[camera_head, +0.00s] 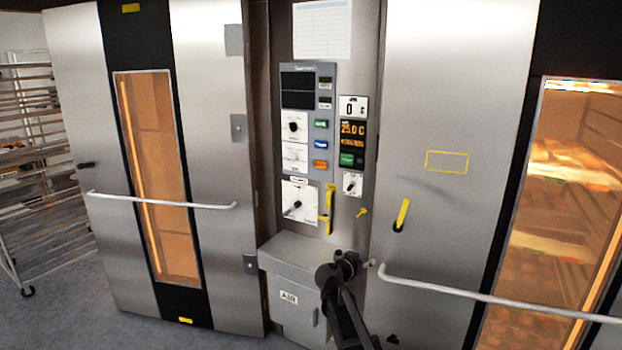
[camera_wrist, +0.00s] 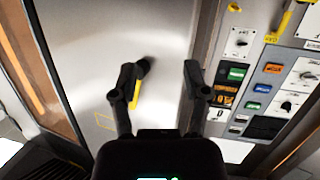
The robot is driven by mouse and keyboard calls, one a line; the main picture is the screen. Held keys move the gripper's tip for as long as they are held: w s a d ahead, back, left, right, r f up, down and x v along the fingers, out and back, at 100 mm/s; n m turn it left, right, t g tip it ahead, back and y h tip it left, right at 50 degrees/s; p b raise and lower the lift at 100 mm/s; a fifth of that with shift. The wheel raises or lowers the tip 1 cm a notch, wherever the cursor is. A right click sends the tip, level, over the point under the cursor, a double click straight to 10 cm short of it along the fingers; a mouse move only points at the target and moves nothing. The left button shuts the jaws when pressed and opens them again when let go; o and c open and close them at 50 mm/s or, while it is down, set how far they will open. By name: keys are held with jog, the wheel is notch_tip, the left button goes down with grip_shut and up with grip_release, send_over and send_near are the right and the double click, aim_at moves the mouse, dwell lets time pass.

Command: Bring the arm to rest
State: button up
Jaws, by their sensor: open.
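My black arm rises from the bottom of the head view, right of centre. Its dark end (camera_head: 343,268) appears in front of the grey box under the control panel, close to the left end of the right door's handle bar. In the wrist view my gripper (camera_wrist: 160,78) has its two dark fingers well apart, with nothing between them. Behind them is the steel right oven door (camera_wrist: 95,45). A yellow handle (camera_wrist: 136,92) on that door shows beside the left finger, partly hidden by it. I cannot tell how far the fingers are from the door.
The control panel (camera_head: 308,125) has knobs, coloured buttons and a yellow lever (camera_head: 329,208). The left oven door (camera_head: 212,150) and right oven door (camera_head: 440,110) look shut. Their handle bars, left (camera_head: 160,201) and right (camera_head: 480,296), stick out. A wire rack (camera_head: 45,190) stands at far left.

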jog(key=s+d+f+n+g+y, duration=0.1)
jog(key=s+d+f+g+y, duration=0.15)
jog(key=s+f+g, duration=0.4)
jog(key=s+d+f+n+g+y, duration=0.1)
jog(key=s+d+f, duration=0.2)
jog(key=s, duration=0.6)
jog(key=s+a+f+n+g+y, duration=0.2)
jog(key=s+y, duration=0.1)
jog(key=s, duration=0.4)
jog(key=s+a+f+n+g+y, duration=0.2)
jog(key=s+y, duration=0.1)
jog(key=s, duration=0.4)
jog(key=shift+a+f+n, duration=0.3)
jog(key=shift+a+n, duration=0.1)
